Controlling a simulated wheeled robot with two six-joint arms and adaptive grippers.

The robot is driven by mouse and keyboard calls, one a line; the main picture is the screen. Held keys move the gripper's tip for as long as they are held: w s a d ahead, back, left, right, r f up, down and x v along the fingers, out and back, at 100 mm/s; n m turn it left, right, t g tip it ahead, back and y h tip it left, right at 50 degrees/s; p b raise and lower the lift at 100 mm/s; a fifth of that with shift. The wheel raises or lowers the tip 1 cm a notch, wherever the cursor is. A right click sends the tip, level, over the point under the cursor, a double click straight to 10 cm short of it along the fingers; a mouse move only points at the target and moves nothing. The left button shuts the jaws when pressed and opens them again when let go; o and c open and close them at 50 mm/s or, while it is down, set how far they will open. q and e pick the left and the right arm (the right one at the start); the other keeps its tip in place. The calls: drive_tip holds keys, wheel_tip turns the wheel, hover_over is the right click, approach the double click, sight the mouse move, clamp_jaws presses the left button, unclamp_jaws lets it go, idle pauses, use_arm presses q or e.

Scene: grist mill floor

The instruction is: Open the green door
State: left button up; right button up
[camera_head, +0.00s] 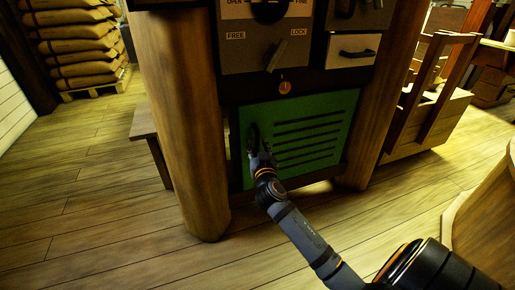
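The green door (318,106) is a slatted panel low in the dark cabinet between two wooden posts. It looks flush with its frame, with no clear gap at its edges. A dark upright handle (252,134) shows near its left edge. My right gripper (259,151) reaches in from the lower right and is at this handle, in front of the door's left side. Its fingers are small and dark against the handle, so I cannot tell whether they are open or shut on it. My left gripper is out of view.
Above the door are a round orange-marked knob (285,87), a FREE/LOCK lever (276,56) and a small drawer (351,50). Thick posts (185,110) flank the door. A bench (146,122) stands left; a wooden cart (430,110) stands right. The floor in front is mostly clear.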

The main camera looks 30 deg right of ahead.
drive_tip(key=shift+w+d, duration=0.15)
drive_tip(key=shift+w, duration=0.2)
clamp_jaws()
